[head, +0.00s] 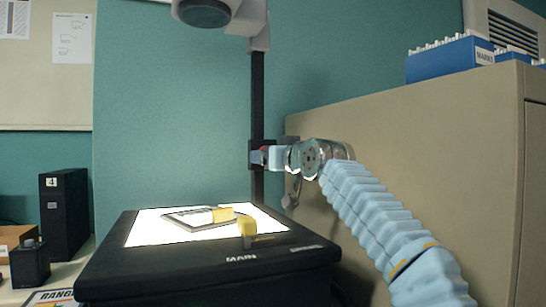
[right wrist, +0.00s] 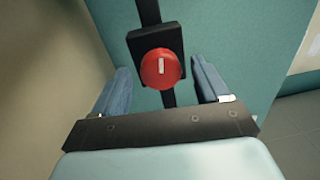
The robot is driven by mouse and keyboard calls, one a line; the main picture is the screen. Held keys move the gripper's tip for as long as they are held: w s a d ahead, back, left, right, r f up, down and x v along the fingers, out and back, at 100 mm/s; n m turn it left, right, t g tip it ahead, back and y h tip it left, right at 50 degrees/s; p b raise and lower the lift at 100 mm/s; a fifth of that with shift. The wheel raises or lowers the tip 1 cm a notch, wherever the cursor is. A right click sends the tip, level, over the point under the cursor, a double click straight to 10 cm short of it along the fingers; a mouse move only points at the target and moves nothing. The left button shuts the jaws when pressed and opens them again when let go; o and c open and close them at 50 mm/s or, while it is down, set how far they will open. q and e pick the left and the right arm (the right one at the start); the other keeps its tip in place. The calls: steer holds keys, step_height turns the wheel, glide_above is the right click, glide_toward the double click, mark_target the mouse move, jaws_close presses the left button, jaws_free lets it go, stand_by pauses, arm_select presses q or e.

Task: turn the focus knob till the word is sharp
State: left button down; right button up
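The overhead projector (head: 215,270) is a black box with a lit glass stage, a dark post (head: 258,95) and a grey head (head: 204,12). The focus knob is on the post; in the right wrist view the round red knob (right wrist: 160,76) has a white mark standing nearly upright, on a black block (right wrist: 174,39). My right gripper (head: 262,157) is at the post. In the right wrist view its blue fingers (right wrist: 161,66) are open, one on each side of the knob with a gap to both. My left gripper is not in view. No projected word shows.
A framed sheet (head: 190,217) with a yellow tab lies on the lit stage. A beige cabinet (head: 440,150) stands close on the right, with blue racks (head: 440,61) on top. A black tower (head: 64,215) stands at the left.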

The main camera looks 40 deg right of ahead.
steer(key=c, duration=1)
steer(key=n+p, duration=0.1)
steer(key=n, duration=0.4)
steer(key=shift+r, duration=0.1)
steer(key=o, duration=1)
steer(key=shift+s, duration=0.15)
steer(key=b+v, duration=0.3)
steer(key=v, duration=1)
steer(key=shift+s+r, duration=0.15)
steer(key=shift+s, duration=0.15)
